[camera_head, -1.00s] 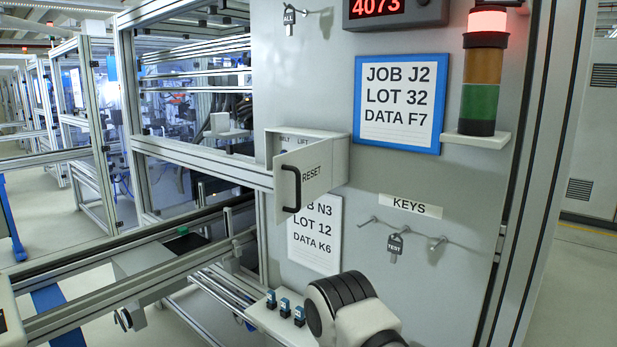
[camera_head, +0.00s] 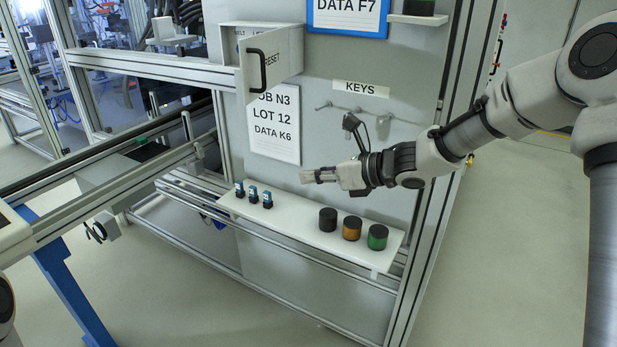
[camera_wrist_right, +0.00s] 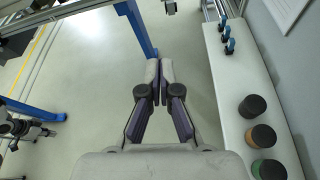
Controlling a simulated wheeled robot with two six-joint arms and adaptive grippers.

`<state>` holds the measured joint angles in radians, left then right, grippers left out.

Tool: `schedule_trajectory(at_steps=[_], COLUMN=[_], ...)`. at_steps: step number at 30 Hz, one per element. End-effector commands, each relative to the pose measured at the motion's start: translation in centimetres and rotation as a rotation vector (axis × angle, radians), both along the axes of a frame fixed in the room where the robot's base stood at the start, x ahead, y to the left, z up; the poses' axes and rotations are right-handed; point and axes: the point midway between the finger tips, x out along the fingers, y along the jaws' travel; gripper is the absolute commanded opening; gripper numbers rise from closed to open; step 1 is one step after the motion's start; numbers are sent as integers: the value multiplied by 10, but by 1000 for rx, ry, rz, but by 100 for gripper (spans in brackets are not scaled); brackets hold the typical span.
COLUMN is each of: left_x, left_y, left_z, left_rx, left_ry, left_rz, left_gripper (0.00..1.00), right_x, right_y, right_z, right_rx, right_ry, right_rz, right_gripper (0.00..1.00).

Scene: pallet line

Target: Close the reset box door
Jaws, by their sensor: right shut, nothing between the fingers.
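The reset box (camera_head: 285,42) is a pale box on the grey panel in the head view. Its door (camera_head: 262,72), marked RESET with a black handle (camera_head: 256,70), stands open and swung out toward me. My right gripper (camera_head: 308,176) is below and to the right of the door, in front of the panel and above the shelf, apart from the door. It points left. In the right wrist view its fingers (camera_wrist_right: 160,80) are together with nothing between them. My left gripper is not in view; only a bit of pale arm shows at the lower left edge.
A white shelf (camera_head: 300,225) holds several small blue-topped parts (camera_head: 253,195) and black, orange and green cylinders (camera_head: 352,228). Key hooks (camera_head: 355,108) sit under the KEYS label. A conveyor rail (camera_head: 110,205) runs at the left. The floor in front is clear.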

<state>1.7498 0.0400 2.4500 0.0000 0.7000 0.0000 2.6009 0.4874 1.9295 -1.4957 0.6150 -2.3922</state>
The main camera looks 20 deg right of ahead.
Motion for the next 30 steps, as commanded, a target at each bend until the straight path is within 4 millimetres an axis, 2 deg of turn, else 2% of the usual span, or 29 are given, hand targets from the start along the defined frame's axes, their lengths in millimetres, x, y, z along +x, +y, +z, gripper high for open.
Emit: schedule_trajectory(at_steps=[1,3,6,7,9,14,30], left_x=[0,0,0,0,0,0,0], left_y=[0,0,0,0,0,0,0], left_z=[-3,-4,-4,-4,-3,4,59], left_rx=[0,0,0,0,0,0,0], left_ry=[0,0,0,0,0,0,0], left_rz=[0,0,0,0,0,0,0], left_gripper=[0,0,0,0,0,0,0], right_x=[3,-3,-18,-21,-23,-10,76], right_y=[-15,-30,-38,-38,-37,-26,41], right_z=[62,127,181,190,201,202,202], right_rx=[12,45,75,78,78,74,75], right_ry=[-131,-257,-356,-371,-389,-384,-384], right_rz=[-7,-28,-37,-37,-37,-35,-34], right_gripper=[0,0,0,0,0,0,0])
